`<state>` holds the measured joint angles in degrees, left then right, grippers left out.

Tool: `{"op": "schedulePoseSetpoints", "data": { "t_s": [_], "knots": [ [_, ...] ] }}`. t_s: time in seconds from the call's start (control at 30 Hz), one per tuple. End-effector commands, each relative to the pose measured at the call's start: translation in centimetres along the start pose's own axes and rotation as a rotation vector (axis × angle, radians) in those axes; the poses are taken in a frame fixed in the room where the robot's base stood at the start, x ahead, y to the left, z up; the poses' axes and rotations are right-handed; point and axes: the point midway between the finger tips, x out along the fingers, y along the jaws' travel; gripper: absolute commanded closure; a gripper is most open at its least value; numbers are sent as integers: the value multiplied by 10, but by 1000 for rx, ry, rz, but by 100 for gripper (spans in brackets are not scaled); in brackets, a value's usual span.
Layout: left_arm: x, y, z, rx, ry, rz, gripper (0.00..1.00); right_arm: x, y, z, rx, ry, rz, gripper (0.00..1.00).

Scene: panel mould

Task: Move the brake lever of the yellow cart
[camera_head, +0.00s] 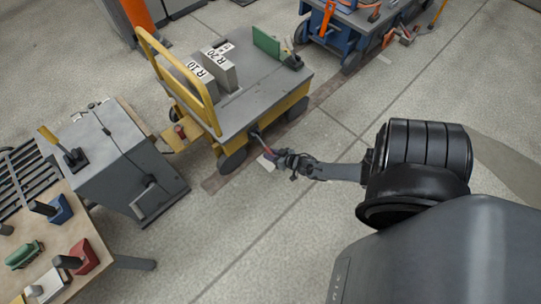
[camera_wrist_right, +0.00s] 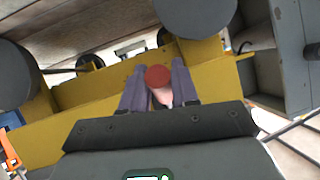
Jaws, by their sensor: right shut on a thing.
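The yellow cart (camera_head: 215,120) has a grey deck and a yellow push handle. Its brake lever (camera_head: 265,145) is a thin red-ended bar at the side nearest my right arm. My right gripper (camera_head: 273,156) reaches it from the right, low beside the cart. In the right wrist view, the lever's round red knob (camera_wrist_right: 158,76) sits between the two fingers of my right gripper (camera_wrist_right: 160,92), which are shut on it. The yellow cart frame (camera_wrist_right: 90,92) is behind. The lever's lower end is hidden. My left gripper is not in view.
Labelled grey blocks (camera_head: 217,70) and a green plate (camera_head: 267,42) stand on the cart deck. A blue cart (camera_head: 345,35) is at the back. A grey cabinet (camera_head: 115,155) and a workbench (camera_head: 110,268) are at left. The floor in front of the cart is clear.

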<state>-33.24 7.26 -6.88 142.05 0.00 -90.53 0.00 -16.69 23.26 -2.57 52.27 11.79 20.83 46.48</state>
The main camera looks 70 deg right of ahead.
Motion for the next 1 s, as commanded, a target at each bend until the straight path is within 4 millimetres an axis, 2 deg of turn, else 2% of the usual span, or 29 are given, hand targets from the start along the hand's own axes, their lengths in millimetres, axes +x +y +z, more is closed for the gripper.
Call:
{"op": "schedulePoseSetpoints", "data": {
  "t_s": [0.13,0.17,0.3,0.67,0.77,1.0],
  "knots": [
    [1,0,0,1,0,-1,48,0,1,4,1,-8,4,100],
    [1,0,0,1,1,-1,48,0,1,4,1,-8,4,68],
    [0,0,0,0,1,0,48,0,1,3,1,-7,3,49],
    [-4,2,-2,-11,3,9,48,-4,0,1,1,-5,2,49],
    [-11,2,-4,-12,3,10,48,-14,0,-1,2,-6,2,49],
    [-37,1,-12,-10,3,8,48,-54,-1,-3,3,-7,2,49]
  ]
}}
